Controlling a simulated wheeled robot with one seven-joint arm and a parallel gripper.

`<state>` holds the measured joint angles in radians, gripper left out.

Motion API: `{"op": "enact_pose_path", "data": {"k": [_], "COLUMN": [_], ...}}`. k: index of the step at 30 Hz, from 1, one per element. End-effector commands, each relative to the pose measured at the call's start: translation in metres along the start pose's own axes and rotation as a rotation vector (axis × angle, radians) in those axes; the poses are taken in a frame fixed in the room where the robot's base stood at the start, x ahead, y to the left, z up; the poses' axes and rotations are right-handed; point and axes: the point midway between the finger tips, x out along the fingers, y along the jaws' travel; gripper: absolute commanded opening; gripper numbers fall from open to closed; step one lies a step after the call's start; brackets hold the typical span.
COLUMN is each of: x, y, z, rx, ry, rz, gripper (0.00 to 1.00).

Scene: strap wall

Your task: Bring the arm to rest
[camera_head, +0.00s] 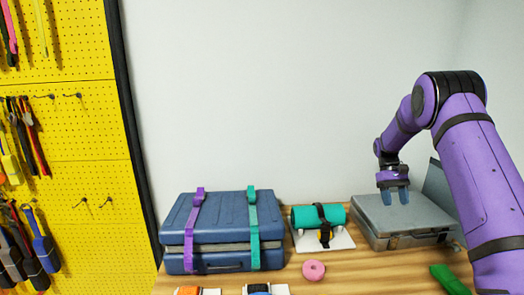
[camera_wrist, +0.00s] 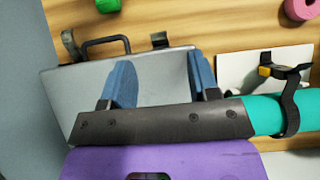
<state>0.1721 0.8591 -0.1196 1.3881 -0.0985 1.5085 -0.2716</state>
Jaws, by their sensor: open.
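My purple arm comes in from the right in the head view and bends down. My gripper (camera_head: 394,194) hangs over the grey case (camera_head: 402,221) on the right of the table. Its two blue fingers stand apart with nothing between them. In the wrist view my gripper (camera_wrist: 161,78) is also open and empty, with the grey case (camera_wrist: 70,95) behind the fingers. The case's handle (camera_wrist: 106,44) shows beyond them. I cannot tell exactly how far the fingertips are above the case.
A blue case (camera_head: 222,232) with a purple and a green strap stands at left. A teal roll (camera_head: 302,216) with a black strap lies on a white board. A pink ring (camera_head: 314,270) and green strap (camera_head: 449,279) lie in front. A yellow pegboard (camera_head: 84,150) holds straps.

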Motion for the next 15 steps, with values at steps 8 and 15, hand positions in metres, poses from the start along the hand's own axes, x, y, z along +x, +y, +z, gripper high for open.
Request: {"op": "enact_pose_path", "data": {"k": [8, 15], "x": [-0.049, -0.078], "y": [-0.027, -0.05], "z": [0.064, 0.121], "rx": [0.011, 0.019], "ry": [0.136, 0.25], "rz": [0.009, 0.014], "gripper": [0.55, 0.55]}}
